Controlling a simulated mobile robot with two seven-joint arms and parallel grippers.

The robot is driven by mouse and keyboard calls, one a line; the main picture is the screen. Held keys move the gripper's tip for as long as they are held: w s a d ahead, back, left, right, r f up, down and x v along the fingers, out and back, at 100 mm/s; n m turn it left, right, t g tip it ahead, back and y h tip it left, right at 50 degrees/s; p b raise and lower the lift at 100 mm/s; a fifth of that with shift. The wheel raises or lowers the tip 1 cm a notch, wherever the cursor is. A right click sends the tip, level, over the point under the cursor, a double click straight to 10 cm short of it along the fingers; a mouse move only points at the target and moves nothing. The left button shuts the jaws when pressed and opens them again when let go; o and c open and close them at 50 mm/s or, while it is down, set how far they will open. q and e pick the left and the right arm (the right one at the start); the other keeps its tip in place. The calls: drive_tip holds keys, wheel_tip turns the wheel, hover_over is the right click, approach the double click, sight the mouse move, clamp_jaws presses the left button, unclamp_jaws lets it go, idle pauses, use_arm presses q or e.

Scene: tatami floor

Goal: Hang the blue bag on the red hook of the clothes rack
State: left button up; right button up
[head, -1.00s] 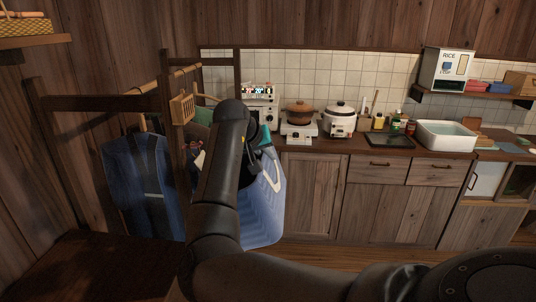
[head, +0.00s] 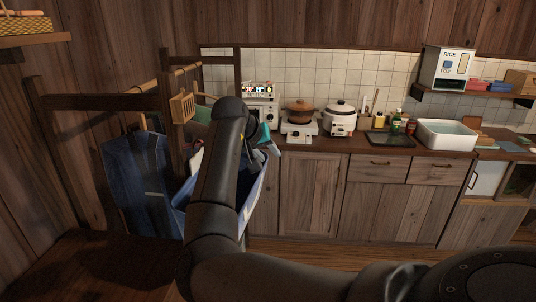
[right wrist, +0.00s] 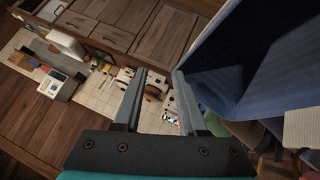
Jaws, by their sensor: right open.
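The blue bag (head: 255,195) is behind my right arm in the head view, with parts showing on both sides of it, and looks tilted. In the right wrist view the bag (right wrist: 265,60) fills the upper right, close beside one finger. My right gripper (right wrist: 160,95) is open, with nothing visible between its fingers; in the head view the gripper (head: 266,148) is partly hidden by my arm. The clothes rack (head: 168,125) stands at the left with dark posts and light rods. I cannot make out its red hook. My left gripper is not in view.
A dark blue garment (head: 138,180) hangs on the rack at the left. Behind, a counter holds a brown pot (head: 300,112) on a stove, a rice cooker (head: 340,120) and a white basin (head: 446,134). Wooden cabinets (head: 312,190) stand below it.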

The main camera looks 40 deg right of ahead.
drive_tip(key=v, duration=1.4)
drive_tip(key=shift+r+p, duration=0.3)
drive_tip(key=shift+a, duration=0.2)
